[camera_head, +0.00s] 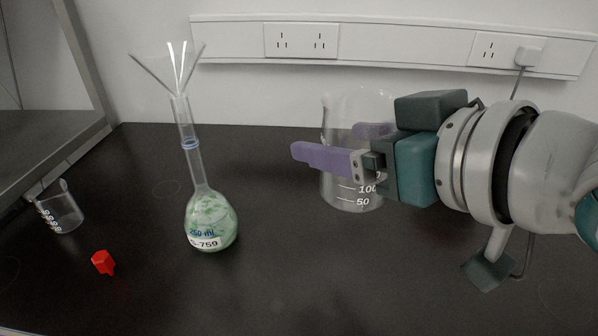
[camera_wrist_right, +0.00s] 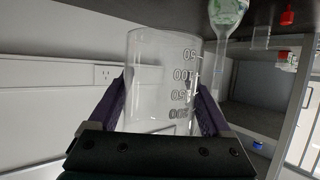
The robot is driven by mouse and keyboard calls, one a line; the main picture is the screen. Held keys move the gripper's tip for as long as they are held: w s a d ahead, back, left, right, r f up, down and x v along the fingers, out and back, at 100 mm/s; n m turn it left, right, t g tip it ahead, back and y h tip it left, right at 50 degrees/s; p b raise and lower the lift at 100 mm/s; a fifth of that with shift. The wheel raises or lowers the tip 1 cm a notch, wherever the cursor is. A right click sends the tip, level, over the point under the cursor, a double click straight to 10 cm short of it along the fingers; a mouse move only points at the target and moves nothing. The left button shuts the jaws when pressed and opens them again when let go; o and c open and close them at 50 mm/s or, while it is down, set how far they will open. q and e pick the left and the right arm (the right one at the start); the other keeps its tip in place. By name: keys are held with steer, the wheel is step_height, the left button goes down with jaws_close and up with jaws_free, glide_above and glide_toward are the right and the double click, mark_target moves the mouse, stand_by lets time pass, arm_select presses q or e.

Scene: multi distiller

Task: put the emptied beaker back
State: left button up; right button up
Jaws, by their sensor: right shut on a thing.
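The large clear beaker (camera_head: 347,192) stands upright right of centre in the head view and looks empty. Printed marks including 100 and 50 show low on its wall. My right gripper (camera_head: 328,142) reaches in from the right and is shut on the beaker, with one purple finger on each side. In the right wrist view the beaker (camera_wrist_right: 160,75) sits between both fingers. I cannot tell whether its base touches the bench. A volumetric flask (camera_head: 211,222) with green-and-white contents stands to the left, with a clear funnel (camera_head: 172,68) in its neck. My left gripper is out of view.
A small beaker (camera_head: 62,212) stands at the far left by a grey cabinet (camera_head: 50,120). A red piece (camera_head: 103,262) lies on the dark bench (camera_head: 290,280) in front of it. A socket rail (camera_head: 390,48) runs along the back wall. The front middle bench is clear.

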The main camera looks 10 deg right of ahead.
step_height(320, 180, down, 9)
steer(key=shift+f+b, duration=0.1)
steer(key=shift+b, duration=1.05)
steer(key=shift+f+b, duration=0.65)
steer(key=shift+f, duration=1.25)
steer(key=shift+f, duration=0.1)
steer(key=o, duration=1.3)
